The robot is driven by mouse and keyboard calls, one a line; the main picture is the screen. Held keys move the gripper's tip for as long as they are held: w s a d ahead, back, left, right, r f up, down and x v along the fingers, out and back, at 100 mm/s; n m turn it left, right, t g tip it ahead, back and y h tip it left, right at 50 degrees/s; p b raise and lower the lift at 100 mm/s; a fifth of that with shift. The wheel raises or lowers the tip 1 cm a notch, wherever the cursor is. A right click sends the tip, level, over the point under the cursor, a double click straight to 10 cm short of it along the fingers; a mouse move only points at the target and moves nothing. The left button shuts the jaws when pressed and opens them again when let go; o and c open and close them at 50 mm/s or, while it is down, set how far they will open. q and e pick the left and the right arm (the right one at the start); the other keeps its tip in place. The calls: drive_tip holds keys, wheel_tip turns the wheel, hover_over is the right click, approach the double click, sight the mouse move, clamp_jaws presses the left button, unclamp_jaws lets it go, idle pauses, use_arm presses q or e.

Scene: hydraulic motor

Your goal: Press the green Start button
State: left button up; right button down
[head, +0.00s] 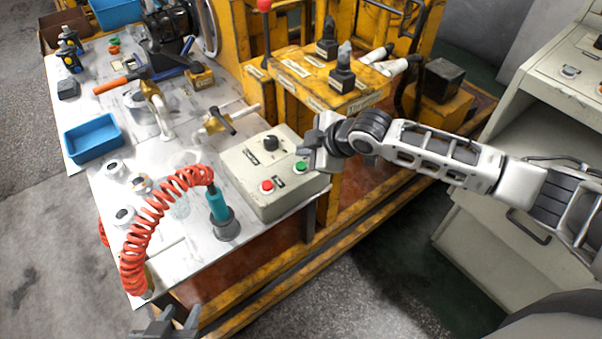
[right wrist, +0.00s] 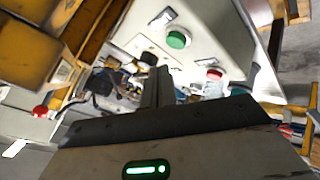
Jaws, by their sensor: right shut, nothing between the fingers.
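The green Start button (head: 300,166) sits on the beige control box (head: 255,197), near its right edge. It also shows in the right wrist view (right wrist: 178,39), uncovered. A red button (head: 267,186) is to its left, also in the right wrist view (right wrist: 214,74). My right gripper (head: 308,152) is shut and empty, close beside the green button at the box's right side. Its closed fingers show in the right wrist view (right wrist: 157,87); I cannot tell any contact with the button. My left gripper (head: 180,316) is at the bottom edge, partly cut off, with its fingers apart and empty.
A black knob (head: 270,143) stands on the box behind the buttons. A teal tool with a red coiled hose (head: 162,193) stands left of the box. A blue tray (head: 93,139) and valve parts occupy the table. A yellow machine (head: 325,82) rises behind.

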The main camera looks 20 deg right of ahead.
drive_tip(key=shift+f, duration=0.8)
idle(1.5)
drive_tip(key=shift+f, duration=0.4)
drive_tip(key=shift+f+b, duration=0.4)
idle(0.5)
idle(0.3)
drive_tip(key=shift+r+p, duration=0.8)
drive_tip(key=shift+p, duration=0.15)
drive_tip(key=shift+r, duration=0.1)
wheel_tip(320, 180, up, 5)
drive_tip(key=p, duration=0.4)
drive_tip(key=shift+p, duration=0.3)
